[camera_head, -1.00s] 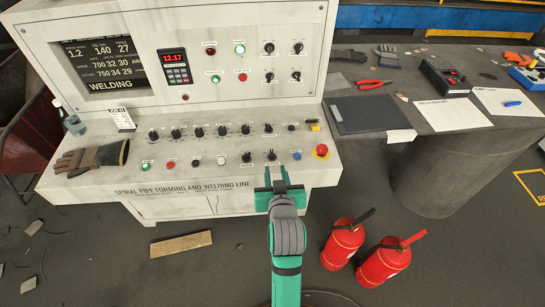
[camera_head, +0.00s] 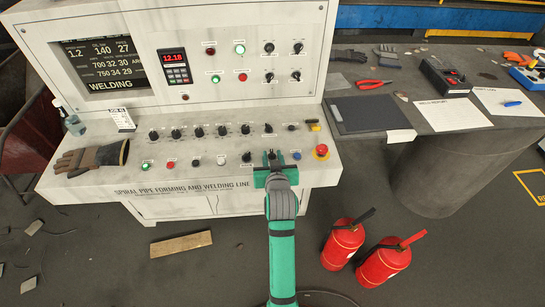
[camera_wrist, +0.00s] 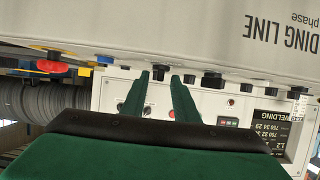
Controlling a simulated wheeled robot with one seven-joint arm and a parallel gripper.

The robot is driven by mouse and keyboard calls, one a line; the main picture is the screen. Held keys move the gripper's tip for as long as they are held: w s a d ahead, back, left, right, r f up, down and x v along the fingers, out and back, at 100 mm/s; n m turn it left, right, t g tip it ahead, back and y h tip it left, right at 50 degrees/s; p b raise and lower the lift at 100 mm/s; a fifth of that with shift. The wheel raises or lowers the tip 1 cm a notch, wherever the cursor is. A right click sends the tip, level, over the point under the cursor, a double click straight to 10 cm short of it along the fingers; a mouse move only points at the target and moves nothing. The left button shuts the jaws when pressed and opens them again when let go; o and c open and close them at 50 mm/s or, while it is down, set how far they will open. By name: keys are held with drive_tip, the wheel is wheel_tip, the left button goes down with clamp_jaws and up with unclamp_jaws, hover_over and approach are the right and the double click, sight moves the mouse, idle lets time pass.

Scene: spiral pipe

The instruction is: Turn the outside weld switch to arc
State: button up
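My gripper (camera_head: 273,162) is over the lower row of controls on the sloping white console (camera_head: 100,185). In the wrist view it also shows (camera_wrist: 160,78), with its green fingers apart. A black knob (camera_wrist: 158,72) stands in the gap between the fingertips, with space showing on both sides. In the head view my gripper largely hides this knob. Another black rotary switch (camera_head: 246,157) is just left of my gripper. The labels are too small to read, so I cannot tell which is the outside weld switch or its setting.
A blue button (camera_head: 297,155) and a red emergency stop (camera_head: 321,151) are right of my gripper. A row of black knobs (camera_head: 222,131) lies behind it. Gloves (camera_head: 92,158) lie at the console's left. Two red extinguishers (camera_head: 342,244) stand on the floor at the right.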

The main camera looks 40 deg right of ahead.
drive_tip(key=shift+c, duration=0.3)
clamp_jaws()
drive_tip(key=shift+a+m+h, duration=0.15)
drive_tip(key=shift+m+h, duration=0.15)
drive_tip(key=shift+w+a+m+g+h, duration=0.2)
drive_tip(key=shift+w+m+g+h, duration=0.05)
drive_tip(key=shift+m+g+h, duration=0.55)
drive_tip(key=shift+w+a+m+g+h, duration=0.1)
drive_tip(key=shift+m+g+h, duration=0.35)
drive_tip(key=shift+m, duration=0.1)
drive_tip(key=shift+w+a+m+g+h, duration=0.1)
drive_tip(key=shift+m+g+h, duration=0.35)
drive_tip(key=shift+m, duration=0.1)
drive_tip(key=shift+w+a+m+g+h, duration=0.1)
drive_tip(key=shift+w+m+g+h, duration=0.15)
drive_tip(key=shift+m+g+h, duration=0.7)
drive_tip(key=shift+w+m+g, duration=0.15)
drive_tip(key=shift+m+g, duration=1.2)
drive_tip(key=shift+g, duration=0.1)
